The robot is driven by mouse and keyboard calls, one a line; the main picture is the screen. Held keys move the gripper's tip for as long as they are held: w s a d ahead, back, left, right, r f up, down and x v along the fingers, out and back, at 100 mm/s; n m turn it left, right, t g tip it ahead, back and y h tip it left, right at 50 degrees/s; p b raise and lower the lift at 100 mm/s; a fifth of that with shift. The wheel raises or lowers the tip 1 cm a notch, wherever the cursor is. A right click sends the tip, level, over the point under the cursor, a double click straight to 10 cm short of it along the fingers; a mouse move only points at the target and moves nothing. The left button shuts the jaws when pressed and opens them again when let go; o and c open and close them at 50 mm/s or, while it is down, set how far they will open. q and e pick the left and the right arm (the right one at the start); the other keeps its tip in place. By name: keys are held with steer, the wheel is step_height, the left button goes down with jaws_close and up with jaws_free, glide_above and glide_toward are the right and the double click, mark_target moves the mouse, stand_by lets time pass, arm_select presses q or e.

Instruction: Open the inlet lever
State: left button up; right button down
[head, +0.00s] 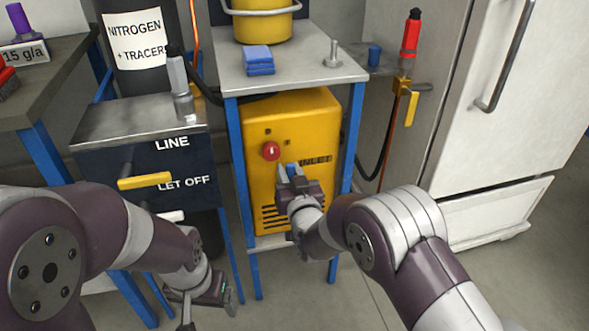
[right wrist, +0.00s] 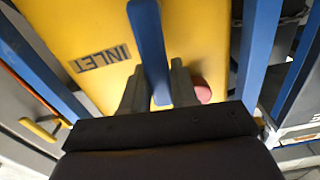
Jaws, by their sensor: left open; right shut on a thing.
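The yellow machine (head: 322,122) stands under the small table and carries a dark INLET label (head: 316,160). The blue inlet lever (head: 293,170) is mostly hidden by my right gripper in the head view. In the right wrist view the blue lever (right wrist: 149,45) runs roughly crosswise to the label's lettering, with the INLET label (right wrist: 101,58) beside it. My right gripper (head: 288,173) is shut on the lever, with one finger on each side of it in the right wrist view (right wrist: 158,88). My left gripper (head: 207,300) is low at the left, open and empty, away from the machine.
A red knob (head: 271,151) sits close to my right gripper. Blue table legs (head: 351,130) flank the machine. A dark LINE / LET OFF cabinet (head: 150,160) with a yellow handle (head: 145,181) stands left. A white fridge (head: 500,100) stands right. The floor in front is clear.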

steer(key=shift+s+a+n, duration=0.1)
steer(key=shift+a+n, duration=0.15)
steer(key=shift+n, duration=0.25)
steer(key=shift+f, duration=0.1)
steer(key=c, duration=1)
jaws_free()
steer(key=shift+o, duration=0.2)
steer(key=shift+s, duration=0.1)
steer(key=p+v, duration=0.5)
steer(key=v, duration=0.7)
steer(key=shift+s, duration=0.25)
steer(key=shift+d, duration=0.1)
